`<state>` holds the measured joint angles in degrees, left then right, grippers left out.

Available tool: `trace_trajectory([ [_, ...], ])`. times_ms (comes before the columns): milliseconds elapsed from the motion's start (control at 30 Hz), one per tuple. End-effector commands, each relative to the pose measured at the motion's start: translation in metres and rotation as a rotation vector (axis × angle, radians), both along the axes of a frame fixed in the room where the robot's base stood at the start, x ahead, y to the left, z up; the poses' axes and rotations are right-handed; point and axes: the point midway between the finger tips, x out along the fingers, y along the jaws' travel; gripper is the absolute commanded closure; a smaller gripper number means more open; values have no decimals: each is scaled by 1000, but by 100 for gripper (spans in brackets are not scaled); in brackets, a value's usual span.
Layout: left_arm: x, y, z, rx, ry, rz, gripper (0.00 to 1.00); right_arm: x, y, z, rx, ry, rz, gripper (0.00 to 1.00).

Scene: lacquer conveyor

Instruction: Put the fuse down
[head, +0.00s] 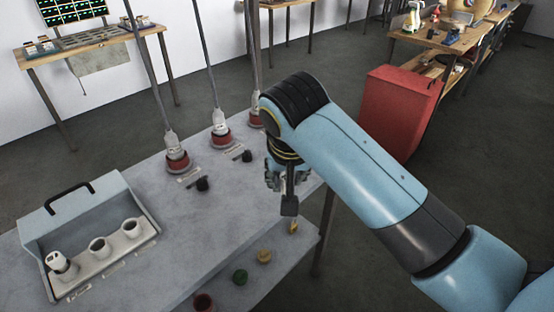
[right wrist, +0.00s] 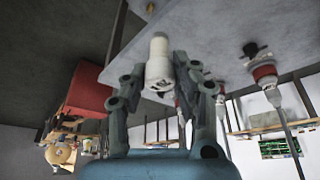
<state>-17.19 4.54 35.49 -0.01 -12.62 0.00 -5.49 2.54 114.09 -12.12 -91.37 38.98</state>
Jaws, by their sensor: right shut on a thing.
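My right gripper (head: 288,203) is over the right end of the grey table (head: 225,238). In the right wrist view it is shut on the fuse (right wrist: 158,68), a pale cylinder with a narrower end, held between the two fingers. The fuse is mostly hidden behind the gripper in the head view. The wrist view shows the table surface (right wrist: 205,35) behind the fuse; I cannot tell whether they touch. My left gripper is not in view.
An open grey box (head: 82,215) with a handle and several white cups stands at the table's left; the left cup holds a white piece. Red-based plugs on cables (head: 177,160) line the back edge. Coloured buttons (head: 240,277) sit along the front. A red cabinet (head: 402,105) stands behind.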

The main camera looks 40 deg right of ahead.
Motion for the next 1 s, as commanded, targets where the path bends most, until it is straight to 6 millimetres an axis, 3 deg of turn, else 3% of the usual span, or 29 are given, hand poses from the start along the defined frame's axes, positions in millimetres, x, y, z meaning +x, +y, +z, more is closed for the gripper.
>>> trace_trajectory([
  [300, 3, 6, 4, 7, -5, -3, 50, 76, 0, -43, -1, 1, 0, 100],
  [433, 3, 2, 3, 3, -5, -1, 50, 98, 0, -57, 0, 0, 0, 100],
  [633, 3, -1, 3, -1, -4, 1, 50, 108, 0, -70, 0, 1, 0, 100],
  [833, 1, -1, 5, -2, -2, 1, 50, 107, 0, -99, 0, 3, 0, 100],
  [1000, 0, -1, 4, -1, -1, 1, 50, 108, 0, -104, 0, -1, 0, 100],
])
